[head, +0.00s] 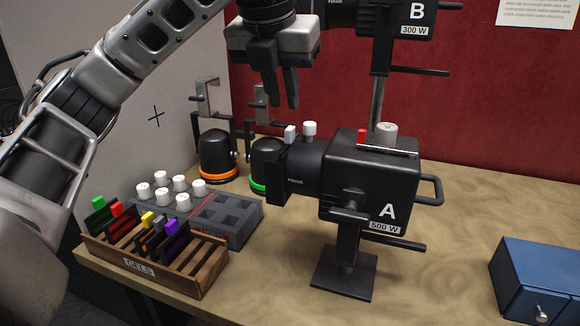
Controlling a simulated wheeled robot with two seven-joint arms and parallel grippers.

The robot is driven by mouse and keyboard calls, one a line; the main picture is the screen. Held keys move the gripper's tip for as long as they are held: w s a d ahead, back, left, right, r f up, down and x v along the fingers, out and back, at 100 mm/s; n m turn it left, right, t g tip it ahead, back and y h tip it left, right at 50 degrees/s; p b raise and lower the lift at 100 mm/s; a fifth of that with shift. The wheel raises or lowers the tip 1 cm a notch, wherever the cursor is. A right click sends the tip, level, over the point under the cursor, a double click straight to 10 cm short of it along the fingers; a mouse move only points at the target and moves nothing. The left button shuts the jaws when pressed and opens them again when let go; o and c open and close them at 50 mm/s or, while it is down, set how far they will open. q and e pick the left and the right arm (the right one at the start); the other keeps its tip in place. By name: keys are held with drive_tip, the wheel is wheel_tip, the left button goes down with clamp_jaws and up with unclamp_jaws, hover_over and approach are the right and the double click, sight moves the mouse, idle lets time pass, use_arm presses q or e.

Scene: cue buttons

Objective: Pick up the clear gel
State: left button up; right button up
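No label in the head view marks which gel is the clear one. The wooden gel rack (205,280) holds upright gels with green, red, yellow, grey (158,222) and purple tabs. A small white tab (290,132) stands at the front of lamp A (375,190), beside a white knob; I cannot tell whether it belongs to a gel. My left gripper (284,106) points down above the front of lamp A, fingers apart with nothing between them. It is well up and right of the rack. My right gripper is not in view.
A blue drawer box (540,270) is at right. The table's right middle is clear.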

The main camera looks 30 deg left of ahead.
sight(289, 128)
use_arm(q)
drive_tip(key=shift+x, duration=3.1)
drive_tip(key=shift+w+a+r, duration=0.1)
drive_tip(key=shift+a, duration=0.05)
clamp_jaws()
